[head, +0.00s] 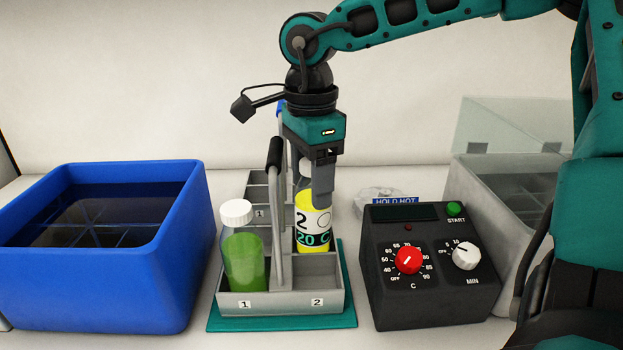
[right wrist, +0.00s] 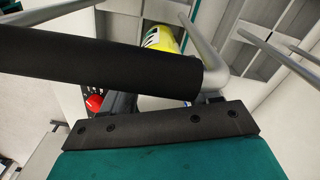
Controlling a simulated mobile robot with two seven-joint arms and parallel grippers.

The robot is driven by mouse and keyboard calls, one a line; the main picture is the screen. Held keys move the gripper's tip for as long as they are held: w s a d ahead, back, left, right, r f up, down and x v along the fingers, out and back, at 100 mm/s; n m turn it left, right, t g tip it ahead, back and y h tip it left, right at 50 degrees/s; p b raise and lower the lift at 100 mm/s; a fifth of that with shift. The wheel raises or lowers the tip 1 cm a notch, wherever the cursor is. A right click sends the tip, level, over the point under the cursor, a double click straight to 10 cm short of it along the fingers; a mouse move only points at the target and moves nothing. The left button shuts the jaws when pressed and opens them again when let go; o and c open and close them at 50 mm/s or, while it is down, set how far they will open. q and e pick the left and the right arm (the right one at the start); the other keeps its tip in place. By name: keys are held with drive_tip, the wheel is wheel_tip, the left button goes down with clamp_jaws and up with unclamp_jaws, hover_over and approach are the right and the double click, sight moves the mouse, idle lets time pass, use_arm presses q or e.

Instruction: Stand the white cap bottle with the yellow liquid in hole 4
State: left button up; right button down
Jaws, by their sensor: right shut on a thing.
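The white cap bottle with yellow liquid (head: 313,219) is upright in the head view, in the right column of the front grey carrier (head: 285,302), behind compartment 2. Its label shows "2" and "20 C". My right gripper (head: 321,190) is shut on its upper part, covering much of the white cap. A divider hides its base, so I cannot tell whether it rests on the floor. In the right wrist view, the yellow bottle (right wrist: 160,40) shows partly behind the black handle grip (right wrist: 95,62). No number for hole 4 is readable. My left gripper is not in view.
A green bottle (head: 243,255) stands in compartment 1; compartment 2 looks empty. The carrier's handle (head: 275,205) rises close beside my gripper. Another grey carrier (head: 258,190) is behind. A blue bath (head: 95,285) is left, a black heater control box (head: 430,285) right.

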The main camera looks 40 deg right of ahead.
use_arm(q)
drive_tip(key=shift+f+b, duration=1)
use_arm(e)
drive_tip(key=shift+f, duration=1.1)
drive_tip(key=shift+c, duration=0.9)
unclamp_jaws()
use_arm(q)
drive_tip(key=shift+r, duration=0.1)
use_arm(e)
wheel_tip(320, 180, up, 13)
drive_tip(key=shift+r+p, duration=0.1)
drive_tip(key=shift+p, duration=0.9)
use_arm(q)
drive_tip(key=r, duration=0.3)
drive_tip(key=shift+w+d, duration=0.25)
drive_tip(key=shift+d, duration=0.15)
use_arm(e)
drive_tip(key=shift+a, duration=0.1)
